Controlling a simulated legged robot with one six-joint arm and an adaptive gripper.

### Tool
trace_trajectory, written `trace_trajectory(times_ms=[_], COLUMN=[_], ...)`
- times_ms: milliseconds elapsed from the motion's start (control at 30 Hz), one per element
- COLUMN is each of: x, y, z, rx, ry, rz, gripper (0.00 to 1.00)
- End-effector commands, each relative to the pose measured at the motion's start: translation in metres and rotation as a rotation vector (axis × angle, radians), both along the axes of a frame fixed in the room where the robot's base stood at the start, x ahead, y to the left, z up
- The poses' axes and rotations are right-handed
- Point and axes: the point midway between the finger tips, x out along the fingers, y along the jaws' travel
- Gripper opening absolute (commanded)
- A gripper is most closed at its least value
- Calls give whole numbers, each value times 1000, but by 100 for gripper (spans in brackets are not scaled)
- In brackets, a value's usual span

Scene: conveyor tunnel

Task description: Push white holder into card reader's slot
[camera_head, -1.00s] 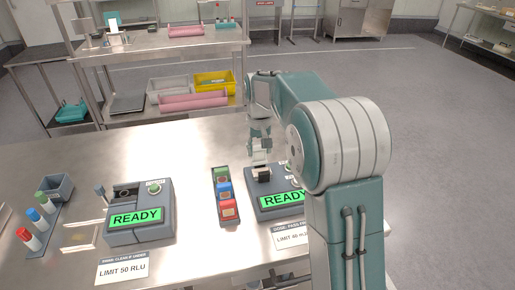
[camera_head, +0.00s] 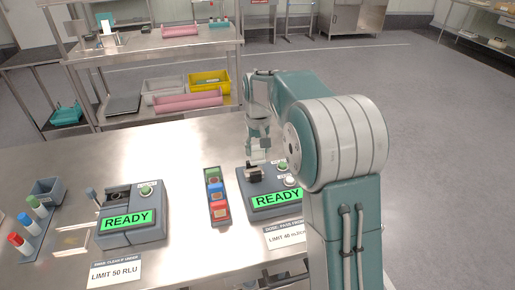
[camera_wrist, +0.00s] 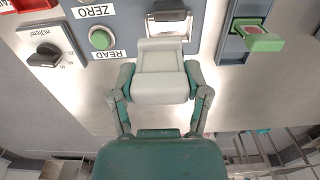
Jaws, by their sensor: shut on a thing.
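The white holder (camera_wrist: 160,72) is a pale block in my gripper (camera_wrist: 162,85), which is shut on it with one finger on each side. The holder's front end is close to the dark slot (camera_wrist: 168,18) of the grey card reader (camera_wrist: 122,14); I cannot tell whether it has entered. In the head view the card reader (camera_head: 249,199) stands on the steel table with a green READY display. My gripper (camera_head: 258,148) is just behind and above its black slot piece (camera_head: 254,173). The holder is too small to make out well there.
A grey rack (camera_head: 219,219) with green, blue and red pieces stands just left of the reader. A second READY device (camera_head: 132,235) is further left, then a rack of capped tubes (camera_head: 32,234). The table behind the devices is clear.

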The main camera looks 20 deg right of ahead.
Motion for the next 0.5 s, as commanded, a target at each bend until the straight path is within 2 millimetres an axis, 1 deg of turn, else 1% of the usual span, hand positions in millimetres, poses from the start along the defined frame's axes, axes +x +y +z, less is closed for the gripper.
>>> trace_trajectory(times_ms=[500], x=[0], y=[5], z=[0], rx=[-4], ry=[0], rz=[3], gripper=[0])
